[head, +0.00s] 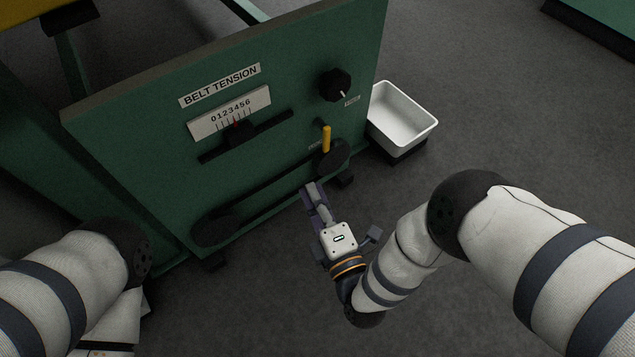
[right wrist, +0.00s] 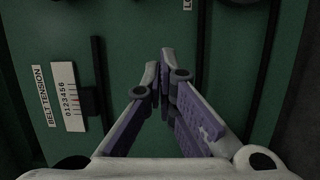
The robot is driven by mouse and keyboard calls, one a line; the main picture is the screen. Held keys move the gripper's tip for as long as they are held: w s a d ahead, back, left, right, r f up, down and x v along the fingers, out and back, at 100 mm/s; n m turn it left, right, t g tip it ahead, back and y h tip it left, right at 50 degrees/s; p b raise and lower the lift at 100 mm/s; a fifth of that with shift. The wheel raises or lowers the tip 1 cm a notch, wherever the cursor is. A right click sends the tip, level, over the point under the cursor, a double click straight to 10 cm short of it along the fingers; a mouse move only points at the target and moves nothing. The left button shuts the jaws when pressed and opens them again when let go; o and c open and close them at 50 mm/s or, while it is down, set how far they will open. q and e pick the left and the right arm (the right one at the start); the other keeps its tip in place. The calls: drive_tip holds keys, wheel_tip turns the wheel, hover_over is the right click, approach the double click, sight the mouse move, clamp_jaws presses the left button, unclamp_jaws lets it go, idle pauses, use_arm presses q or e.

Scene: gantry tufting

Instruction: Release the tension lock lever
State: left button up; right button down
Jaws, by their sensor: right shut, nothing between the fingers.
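The tension lock lever (head: 326,139) is a short yellow handle. It stands roughly upright on the lower right of the green panel (head: 150,140), beside a small label and by a black round pulley cover (head: 333,156). My right gripper (head: 311,187) is just below the lever, its fingers pointing up toward the panel and apart from the lever. In the right wrist view the purple-padded fingers (right wrist: 165,55) meet at the tips with nothing between them. The lever cannot be made out in that view; only part of a label (right wrist: 187,5) shows.
The panel bears a BELT TENSION scale (head: 230,112) with a red pointer, a slotted slider (head: 240,132) and a black knob (head: 334,85). A belt runs along the lower edge to another round cover (head: 214,230). A white bin (head: 403,115) stands at right. Floor in front is clear.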

drive_tip(key=b+x, duration=0.3)
drive_tip(key=x, duration=0.4)
drive_tip(key=shift+w+f, duration=0.2)
drive_tip(key=shift+w, duration=0.1)
drive_tip(key=shift+w+d+r+b, duration=0.1)
drive_tip(key=shift+w+d+b, duration=0.25)
drive_tip(key=shift+w+d, duration=0.6)
drive_tip(key=shift+w+d+r, duration=0.1)
drive_tip(key=shift+w+d, duration=0.05)
drive_tip(key=shift+d, duration=0.5)
